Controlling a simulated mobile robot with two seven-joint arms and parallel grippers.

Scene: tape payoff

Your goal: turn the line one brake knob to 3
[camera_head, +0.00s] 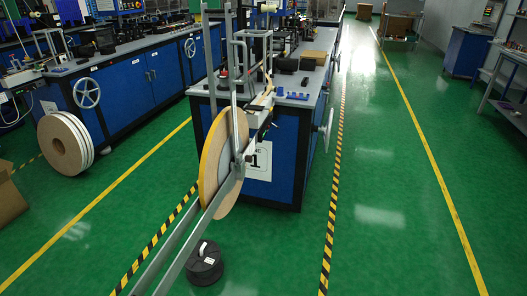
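The line one machine is a blue cabinet (312,150) with a grey top and a white sign (258,162) marked 1. At its near end, a large tan reel with a yellow rim (212,160) stands upright on a grey metal frame (181,245). Parts of the frame cross in front of the reel. I cannot make out the brake knob or its numbers; it is too small to tell or hidden behind the frame and reel. Neither of my grippers is in view.
A black round object (205,266) lies on the green floor before the frame. A second blue bench (150,80) with a handwheel (87,93) and a white-edged reel (62,145) stands left. The floor right of line one is clear between striped and yellow lines.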

